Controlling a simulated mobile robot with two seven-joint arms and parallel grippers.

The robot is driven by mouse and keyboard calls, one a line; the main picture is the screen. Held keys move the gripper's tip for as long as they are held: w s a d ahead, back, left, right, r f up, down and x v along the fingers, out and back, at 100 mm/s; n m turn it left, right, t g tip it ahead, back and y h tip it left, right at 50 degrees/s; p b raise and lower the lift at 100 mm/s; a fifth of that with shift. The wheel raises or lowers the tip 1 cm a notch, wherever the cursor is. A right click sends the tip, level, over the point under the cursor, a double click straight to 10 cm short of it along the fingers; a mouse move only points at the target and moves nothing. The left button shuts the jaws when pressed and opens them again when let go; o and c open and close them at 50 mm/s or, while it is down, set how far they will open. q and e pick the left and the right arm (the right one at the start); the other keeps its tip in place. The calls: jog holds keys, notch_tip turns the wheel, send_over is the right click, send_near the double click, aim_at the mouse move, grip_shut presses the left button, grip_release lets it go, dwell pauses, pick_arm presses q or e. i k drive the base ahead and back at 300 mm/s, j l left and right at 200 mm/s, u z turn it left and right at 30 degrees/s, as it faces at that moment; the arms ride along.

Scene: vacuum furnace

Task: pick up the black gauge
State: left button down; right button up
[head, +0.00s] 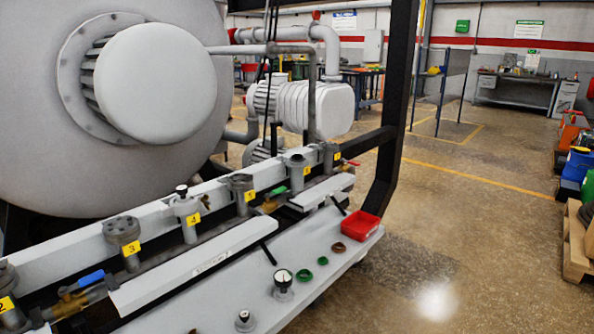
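A small round gauge (283,279) with a black rim and a pale dial stands on the light grey shelf (330,262) at the lower middle. A second small gauge (182,191) with a dark rim sits on top of the fitting with the yellow number 4 tag (194,218). A small metal fitting with a dark top (244,316) stands on the shelf nearer to me. Neither of my grippers shows in the head view.
Green rings (305,275), a brown ring (338,248) and a red tray (355,226) are on the shelf right of the gauge. A pipe manifold with numbered fittings (240,192) runs behind it. A black frame post (398,70) rises behind the tray.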

aim_at(283, 280)
jog(key=i+l+u, duration=0.15)
jog(key=l, duration=0.15)
jog(key=i+l+u, duration=0.2)
jog(key=l+u, duration=0.15)
jog(key=l, duration=0.25)
jog(key=i+l+u, duration=0.15)
jog(key=l, duration=0.2)
